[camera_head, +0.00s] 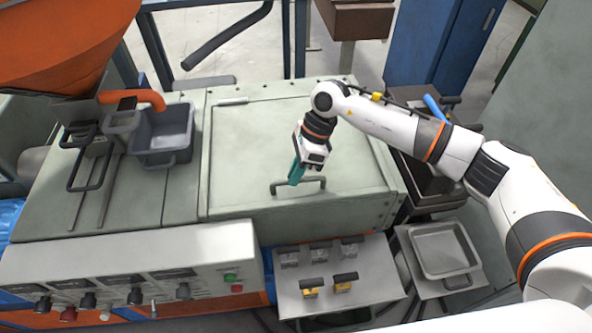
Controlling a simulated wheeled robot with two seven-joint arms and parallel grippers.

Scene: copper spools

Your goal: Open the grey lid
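The grey lid (250,150) is a broad flat panel on top of the grey-green machine, in the middle of the head view. It lies flat and closed. Its dark bar handle (299,187) is near the front edge. My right arm reaches in from the right, and my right gripper (295,178) with teal fingers points down at the left part of the handle. The fingertips are at or just above the bar; I cannot tell whether they touch it or how far apart they are. My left gripper is not in view.
A grey bin (163,137) sits on the machine's left part. A control panel (130,275) with knobs runs along the front left. A small table (335,290) holds several dark-handled pieces. A metal tray (443,250) is at right. An orange hopper (60,40) fills the upper left.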

